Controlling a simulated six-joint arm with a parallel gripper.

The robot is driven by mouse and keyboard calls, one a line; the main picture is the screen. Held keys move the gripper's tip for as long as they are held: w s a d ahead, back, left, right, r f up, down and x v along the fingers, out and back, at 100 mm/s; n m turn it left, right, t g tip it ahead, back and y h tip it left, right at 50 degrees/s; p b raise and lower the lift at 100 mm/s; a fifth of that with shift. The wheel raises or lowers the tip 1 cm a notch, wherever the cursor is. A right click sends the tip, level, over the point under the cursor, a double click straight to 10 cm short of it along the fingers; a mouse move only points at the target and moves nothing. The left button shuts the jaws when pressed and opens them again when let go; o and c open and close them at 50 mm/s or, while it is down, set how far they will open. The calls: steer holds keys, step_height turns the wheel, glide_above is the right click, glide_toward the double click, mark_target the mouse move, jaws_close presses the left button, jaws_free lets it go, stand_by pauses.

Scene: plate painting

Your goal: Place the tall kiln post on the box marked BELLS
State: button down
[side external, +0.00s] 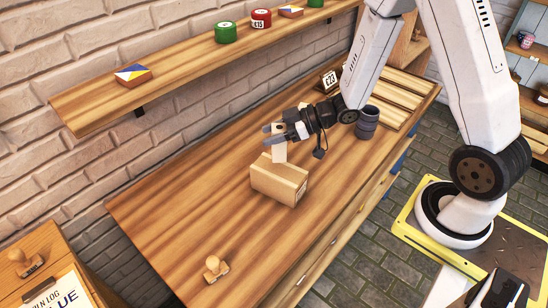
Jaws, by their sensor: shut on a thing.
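A cardboard box (280,181) sits on the wooden workbench (185,195), near its middle. I cannot read any marking on it at this size. My gripper (275,134) is above the box's back edge, reaching in from the right. It is shut on a pale cream post (280,151), which hangs upright from the jaws. The post's lower end is at or just behind the top back edge of the box. I cannot tell whether it touches the box.
A wooden stamp (215,268) stands at the bench's front left. A dark ribbed cylinder (368,121) and a £23 price sign (330,79) stand to the right. A wall shelf (190,62) with tins runs above the back.

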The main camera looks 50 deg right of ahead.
steer(key=shift+f, duration=0.25)
steer(key=shift+f, duration=1.65)
steer(key=shift+f, duration=0.1)
steer(key=shift+c, duration=0.8)
jaws_free()
steer(key=shift+f, duration=0.1)
steer(key=shift+v, duration=1)
steer(key=v, duration=1)
